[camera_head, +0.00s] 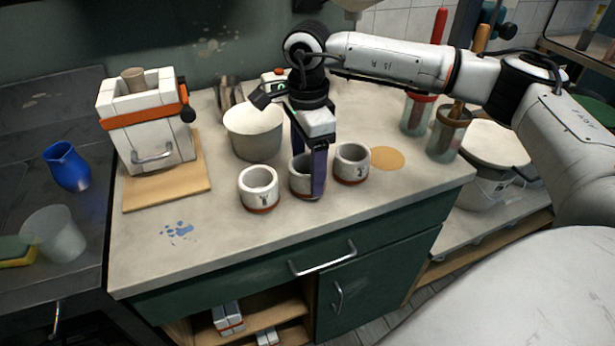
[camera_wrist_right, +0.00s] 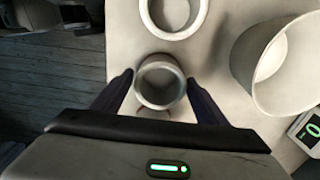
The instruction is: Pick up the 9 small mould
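Three small white moulds with reddish bases stand in a row on the worktop: a left one (camera_head: 259,180), a middle one (camera_head: 300,185) and a right one (camera_head: 352,154). Their dark markings are too small to read, so I cannot tell which is number 9. My right gripper (camera_head: 308,180) points down at the middle mould, its fingers on opposite sides of it. In the right wrist view this mould (camera_wrist_right: 160,104) lies between the open fingers (camera_wrist_right: 160,85), with narrow gaps visible. One finger hides part of it in the head view. My left gripper is not in view.
A large white pot (camera_head: 254,140) stands just behind the moulds. A strapped block mould (camera_head: 148,135) sits on a wooden board (camera_head: 195,195) at the left. Tool jars (camera_head: 447,135) stand at the right. The worktop's front (camera_head: 230,238) is clear except for blue stains.

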